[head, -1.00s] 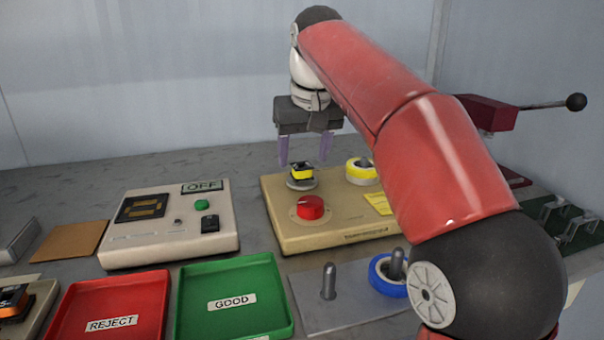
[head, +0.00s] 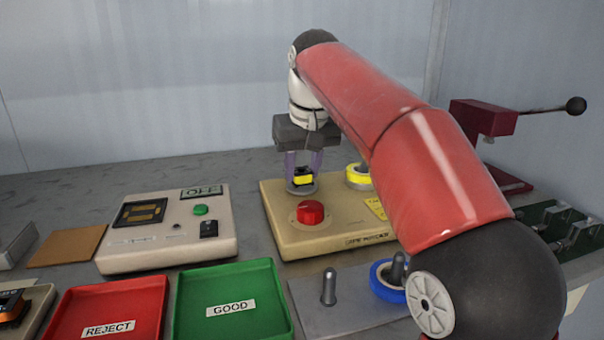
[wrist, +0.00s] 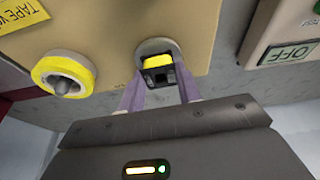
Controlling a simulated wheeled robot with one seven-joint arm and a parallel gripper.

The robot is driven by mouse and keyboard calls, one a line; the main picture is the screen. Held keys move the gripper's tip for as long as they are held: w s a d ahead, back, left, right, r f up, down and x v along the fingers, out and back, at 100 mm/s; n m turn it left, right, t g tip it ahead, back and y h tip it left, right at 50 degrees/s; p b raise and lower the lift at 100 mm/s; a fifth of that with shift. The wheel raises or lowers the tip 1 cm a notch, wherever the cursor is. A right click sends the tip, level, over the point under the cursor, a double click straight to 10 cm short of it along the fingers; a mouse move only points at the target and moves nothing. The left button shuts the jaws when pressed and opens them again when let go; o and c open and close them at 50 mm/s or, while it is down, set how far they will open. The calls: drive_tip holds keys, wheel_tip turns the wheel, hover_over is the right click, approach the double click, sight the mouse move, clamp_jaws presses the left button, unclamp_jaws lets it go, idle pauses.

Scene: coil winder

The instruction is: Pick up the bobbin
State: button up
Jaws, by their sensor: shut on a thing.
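The bobbin (head: 303,178), black with a yellow band, sits on the round grey spindle base at the back left of the beige winder (head: 283,236). My gripper (head: 303,182) has come down over it from above, with its purple fingers on either side. It is shut on the bobbin. In the wrist view the bobbin (wrist: 157,66) lies between the two fingertips, its yellow part and dark square end visible. The bobbin still appears at the spindle base, and I cannot see a gap beneath it.
A yellow tape roll (head: 358,177) stands on the winder just right of the bobbin, and a red knob (head: 310,213) is in front. The OFF tester box (head: 168,228) is to the left. Green (head: 230,300) and red (head: 107,306) trays and a blue tape roll (head: 385,282) lie in front.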

drive_tip(key=shift+r, duration=0.1)
wheel_tip(320, 180, up, 10)
drive_tip(key=p, duration=0.1)
drive_tip(key=shift+p, duration=0.35)
idle(0.6)
